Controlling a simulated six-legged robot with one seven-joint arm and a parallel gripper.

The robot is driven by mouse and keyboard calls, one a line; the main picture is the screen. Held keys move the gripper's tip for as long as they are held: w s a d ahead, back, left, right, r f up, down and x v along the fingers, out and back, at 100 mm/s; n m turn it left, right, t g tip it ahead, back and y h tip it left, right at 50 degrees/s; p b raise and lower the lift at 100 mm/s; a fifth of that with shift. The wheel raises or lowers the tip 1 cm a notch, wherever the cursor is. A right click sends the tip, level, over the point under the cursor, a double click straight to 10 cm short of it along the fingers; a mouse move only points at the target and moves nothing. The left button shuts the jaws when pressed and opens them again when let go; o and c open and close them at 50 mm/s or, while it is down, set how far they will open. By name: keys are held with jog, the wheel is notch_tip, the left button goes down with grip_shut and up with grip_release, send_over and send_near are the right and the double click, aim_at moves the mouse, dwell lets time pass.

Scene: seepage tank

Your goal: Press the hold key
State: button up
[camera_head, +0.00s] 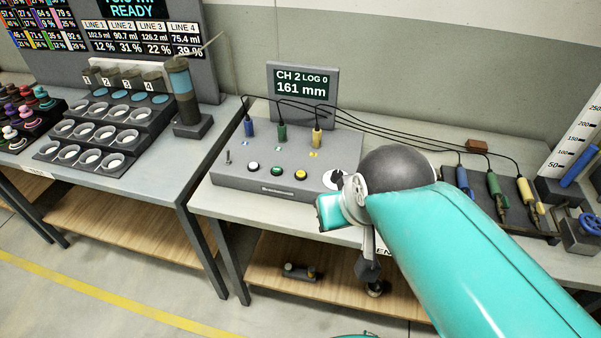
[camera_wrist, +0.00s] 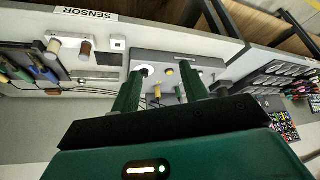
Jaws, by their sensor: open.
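The grey meter box (camera_head: 235,180) stands on the middle bench. Its front carries a white key (camera_head: 253,167), a green key (camera_head: 277,170) and a yellow key (camera_head: 301,174). I cannot read which is the hold key. Its display (camera_head: 301,84) reads CH 2, LOG 0, 161 mm. In the wrist view my gripper (camera_wrist: 162,80) is open and empty, its fingers pointing toward the box. The yellow key (camera_wrist: 170,72) shows between the fingers, apart from them. The right finger hides part of the key row. In the head view my arm hides the fingers.
A black-and-white dial (camera_head: 333,179) sits right of the keys, partly behind my arm. Blue, green and yellow plugs with black cables stand on the box. A probe rack (camera_head: 511,217) is at the right. A cup rack (camera_head: 100,135) is on the left bench, across a gap.

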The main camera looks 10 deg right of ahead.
grip_shut()
dwell(1.5)
